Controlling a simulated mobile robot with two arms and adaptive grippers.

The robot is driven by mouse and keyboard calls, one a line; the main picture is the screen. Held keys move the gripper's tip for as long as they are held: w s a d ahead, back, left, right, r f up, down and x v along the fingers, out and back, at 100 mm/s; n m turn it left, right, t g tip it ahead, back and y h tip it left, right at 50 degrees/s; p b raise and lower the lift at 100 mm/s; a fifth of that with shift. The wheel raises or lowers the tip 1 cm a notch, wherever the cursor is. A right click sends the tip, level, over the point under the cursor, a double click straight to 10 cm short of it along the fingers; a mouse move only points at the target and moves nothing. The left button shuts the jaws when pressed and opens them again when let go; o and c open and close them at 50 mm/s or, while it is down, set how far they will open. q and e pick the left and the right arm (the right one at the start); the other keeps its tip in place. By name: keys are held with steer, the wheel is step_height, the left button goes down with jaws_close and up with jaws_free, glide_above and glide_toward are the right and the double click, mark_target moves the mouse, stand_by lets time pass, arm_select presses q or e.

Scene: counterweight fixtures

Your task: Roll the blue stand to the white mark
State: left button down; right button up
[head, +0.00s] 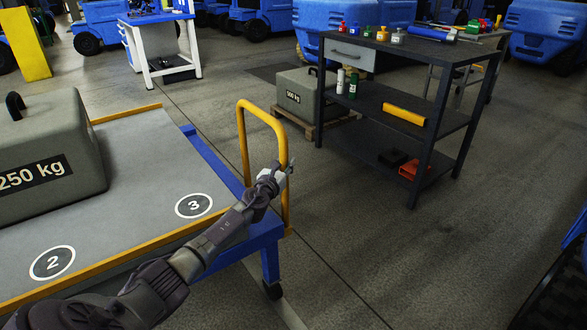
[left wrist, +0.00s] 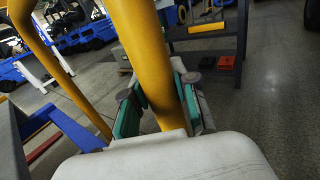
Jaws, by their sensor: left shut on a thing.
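The blue stand (head: 267,240) is a wheeled cart at the left with a grey top, yellow edging and a yellow loop handle (head: 242,125) at its right end. Its top bears a grey 250 kg weight (head: 45,150) and circles numbered 2 and 3. My left gripper (head: 283,172) is shut on the handle's near upright. In the left wrist view the green-padded fingers (left wrist: 160,100) lie on both sides of the yellow tube. A pale strip (head: 290,314) shows on the floor beside the stand's wheel; I cannot tell whether it is the white mark. My right gripper is out of view.
A dark workbench (head: 432,112) with bottles and tools stands beyond the handle. A 500 kg weight (head: 300,92) sits on a pallet behind it. A white-legged table (head: 145,52) and blue vehicles line the back. The floor (head: 370,250) right of the stand is clear.

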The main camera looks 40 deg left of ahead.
arm_select(q)
steer(key=shift+s+a+f+y, duration=0.15)
steer(key=shift+a+f, duration=0.1)
steer(key=shift+a, duration=0.2)
steer(key=shift+s+a+f+y, duration=0.15)
steer(key=shift+a+f, duration=0.1)
steer(key=shift+a, duration=0.2)
steer(key=c, duration=1.2)
jaws_free()
steer(key=shift+s+r, duration=0.1)
steer(key=shift+s, duration=0.1)
steer(key=o, duration=0.3)
steer(key=shift+s+r, duration=0.2)
steer(key=shift+r, duration=0.05)
steer(key=shift+d, duration=0.1)
steer(key=v, duration=1.1)
steer(key=shift+s+d+r, duration=0.1)
steer(key=shift+s+d, duration=0.1)
steer(key=shift+s, duration=0.2)
